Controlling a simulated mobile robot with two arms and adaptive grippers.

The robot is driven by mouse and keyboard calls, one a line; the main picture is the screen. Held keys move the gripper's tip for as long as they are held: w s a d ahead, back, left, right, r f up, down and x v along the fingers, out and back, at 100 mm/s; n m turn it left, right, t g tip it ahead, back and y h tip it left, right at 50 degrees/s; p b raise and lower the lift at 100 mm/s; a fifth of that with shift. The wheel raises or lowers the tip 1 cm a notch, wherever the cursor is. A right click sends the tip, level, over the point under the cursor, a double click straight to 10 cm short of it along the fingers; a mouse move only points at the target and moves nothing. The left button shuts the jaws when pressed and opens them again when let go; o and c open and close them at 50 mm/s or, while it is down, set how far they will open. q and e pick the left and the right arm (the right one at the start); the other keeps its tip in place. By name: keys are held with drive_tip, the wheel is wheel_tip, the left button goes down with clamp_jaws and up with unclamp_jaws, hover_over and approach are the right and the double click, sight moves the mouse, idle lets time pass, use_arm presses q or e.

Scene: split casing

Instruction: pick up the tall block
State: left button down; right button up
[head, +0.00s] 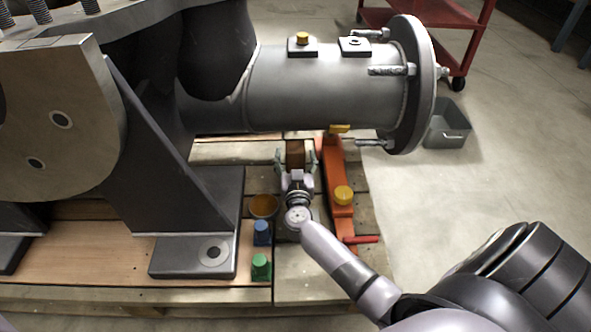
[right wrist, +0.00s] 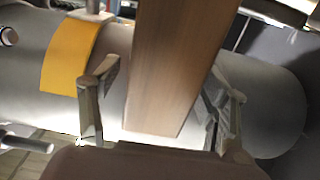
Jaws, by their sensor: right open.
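The tall block (head: 295,152) is a brown wooden piece on the pallet, below the big grey cylinder. In the right wrist view the block (right wrist: 172,75) is a long wooden bar between the two fingers. My right gripper (head: 296,165) is open, with one finger on each side of the block. In the right wrist view the gripper (right wrist: 162,85) shows a narrow gap on the left of the block; on the right, finger and block overlap, so I cannot tell if they touch. The block's lower part is hidden by the gripper in the head view. My left gripper is not in view.
The grey flanged cylinder (head: 320,88) hangs just above and behind. An orange jack-like bar (head: 336,180) stands close on the right. An amber bowl (head: 264,206), a blue piece (head: 262,232) and a green piece (head: 261,266) are left of my wrist. A dark bracket (head: 170,200) stands further left.

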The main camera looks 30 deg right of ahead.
drive_tip(key=shift+c, duration=0.4)
drive_tip(key=c, duration=1.3)
drive_tip(key=shift+c, duration=0.4)
drive_tip(key=shift+r, duration=0.1)
